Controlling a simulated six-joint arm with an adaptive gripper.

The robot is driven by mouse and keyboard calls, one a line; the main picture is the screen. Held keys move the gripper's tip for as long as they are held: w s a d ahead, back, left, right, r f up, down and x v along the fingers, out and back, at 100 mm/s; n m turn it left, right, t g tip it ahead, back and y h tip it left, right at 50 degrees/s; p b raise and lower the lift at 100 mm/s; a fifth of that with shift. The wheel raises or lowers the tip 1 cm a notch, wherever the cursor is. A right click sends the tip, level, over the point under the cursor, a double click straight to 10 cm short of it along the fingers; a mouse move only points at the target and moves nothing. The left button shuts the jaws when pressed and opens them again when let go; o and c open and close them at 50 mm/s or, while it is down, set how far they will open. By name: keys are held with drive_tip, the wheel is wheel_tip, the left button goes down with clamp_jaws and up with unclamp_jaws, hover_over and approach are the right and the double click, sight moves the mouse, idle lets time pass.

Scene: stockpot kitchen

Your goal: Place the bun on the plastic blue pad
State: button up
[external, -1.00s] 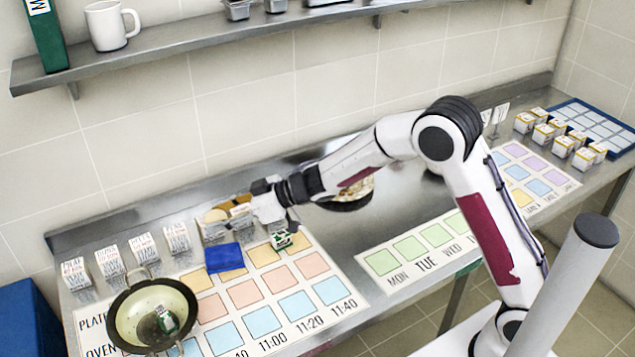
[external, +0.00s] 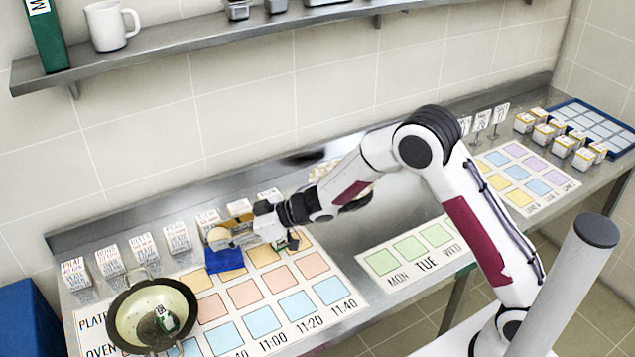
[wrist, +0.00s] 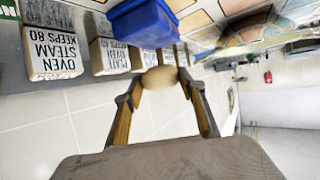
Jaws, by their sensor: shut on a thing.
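The bun (external: 220,238) is a small round tan thing held at the tips of my gripper (external: 228,233). In the wrist view the bun (wrist: 160,77) sits between the two fingers of my gripper (wrist: 158,82). The plastic blue pad (external: 224,262) lies on the chart, just below the bun in the external view. It also shows in the wrist view as a blue shape (wrist: 143,22) beyond the bun. The bun appears above the pad's back edge; I cannot tell the exact gap.
Several white labelled boxes (external: 143,248) stand in a row along the back of the counter. A pan (external: 152,314) with a small labelled item in it stands at the left. A small green item (external: 293,241) is near my gripper on the right. The printed chart (external: 270,315) has bare squares in front.

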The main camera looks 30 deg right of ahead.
sight(228, 253)
drive_tip(key=shift+f, duration=0.25)
drive_tip(key=shift+f, duration=1.75)
drive_tip(key=shift+f, duration=0.15)
drive_tip(key=o, duration=1.1)
drive_tip(key=shift+c, duration=0.2)
drive_tip(key=shift+s+d+r, duration=0.2)
drive_tip(key=shift+d+r, duration=0.15)
drive_tip(key=shift+r, duration=0.05)
drive_tip(key=v, duration=1.1)
